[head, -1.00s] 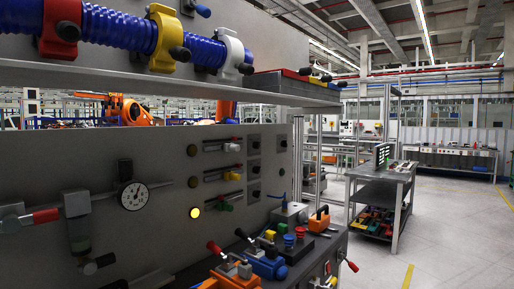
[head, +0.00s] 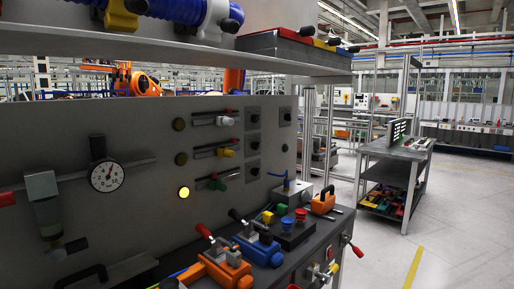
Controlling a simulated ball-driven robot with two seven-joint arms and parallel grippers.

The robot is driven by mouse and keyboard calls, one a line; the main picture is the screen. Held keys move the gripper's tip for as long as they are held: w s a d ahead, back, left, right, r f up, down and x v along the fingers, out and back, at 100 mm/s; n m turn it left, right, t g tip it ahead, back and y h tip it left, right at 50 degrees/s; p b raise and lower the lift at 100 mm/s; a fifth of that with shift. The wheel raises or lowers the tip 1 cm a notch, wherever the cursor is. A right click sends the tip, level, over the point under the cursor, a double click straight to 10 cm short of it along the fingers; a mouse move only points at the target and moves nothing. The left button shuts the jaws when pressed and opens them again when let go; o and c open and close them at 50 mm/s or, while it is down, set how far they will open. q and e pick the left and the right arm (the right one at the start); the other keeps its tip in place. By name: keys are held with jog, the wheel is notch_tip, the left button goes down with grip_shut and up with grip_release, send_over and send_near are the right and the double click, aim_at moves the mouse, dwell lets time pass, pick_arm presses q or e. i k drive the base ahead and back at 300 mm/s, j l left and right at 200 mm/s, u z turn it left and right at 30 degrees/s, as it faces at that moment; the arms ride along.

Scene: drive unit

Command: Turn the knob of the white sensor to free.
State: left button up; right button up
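A small white block (head: 226,121), which looks like the white sensor, sits on the top one of several short dark rails on the grey panel (head: 130,118). A dark knob (head: 255,118) on a small plate is to its right on the panel. I cannot tell whether this knob belongs to it, nor read its setting. A yellow block (head: 226,153) and a green block (head: 217,185) sit on the rails below. Neither of my grippers is in view.
A shelf (head: 200,50) with a blue hose (head: 176,8) juts out above the panel. Below, a bench holds orange and blue clamps (head: 217,270) with raised handles. A dial gauge (head: 107,177) is at left. Open floor (head: 464,215) lies right, before a grey cart (head: 392,150).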

aim_at(255, 118)
jog(key=i+l, duration=0.3)
jog(key=i+l+u, duration=0.1)
jog(key=i+l, duration=0.25)
jog(key=l, duration=0.15)
jog(key=i+l, duration=0.3)
jog(key=l, duration=0.15)
jog(key=i+l+u, duration=0.1)
jog(key=i+l, duration=0.2)
jog(key=l, duration=0.15)
jog(key=i+l, duration=0.25)
jog(key=l, duration=0.2)
jog(key=i+l+u, duration=0.1)
jog(key=i+l, duration=0.2)
jog(key=l, duration=0.15)
